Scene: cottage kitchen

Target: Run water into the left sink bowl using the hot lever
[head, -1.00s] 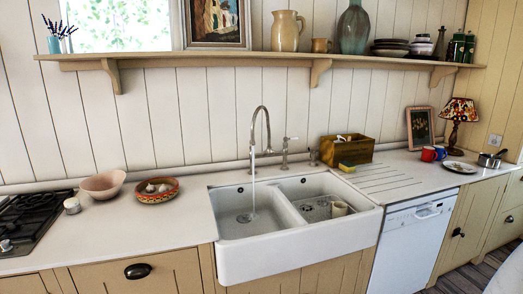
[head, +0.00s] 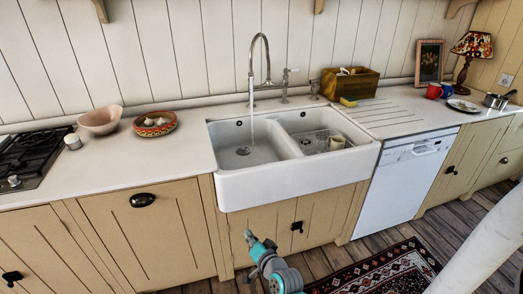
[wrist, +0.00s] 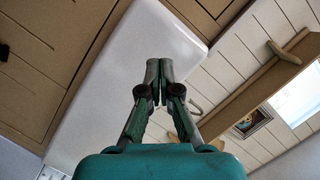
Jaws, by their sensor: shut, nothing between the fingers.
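The double white sink (head: 300,178) is set in the counter. The curved metal tap (head: 267,60) stands behind it, its spout over the left bowl (head: 232,158). A thin stream of water (head: 252,128) falls from the spout into the left bowl. A lever with a pale handle (head: 286,84) stands right of the tap; I cannot tell which lever is hot. My gripper (head: 249,236) is low in front of the sink cabinet, apart from the tap and levers. In the wrist view my gripper (wrist: 158,66) is shut and empty, with the sink's white front (wrist: 130,75) beyond it.
The right bowl holds a rack and a cream mug (head: 337,142). A wooden box (head: 350,84) and a yellow item (head: 347,102) stand behind it. A pink bowl (head: 100,120) and patterned bowl (head: 155,123) sit left. A rug (head: 375,270) lies on the floor.

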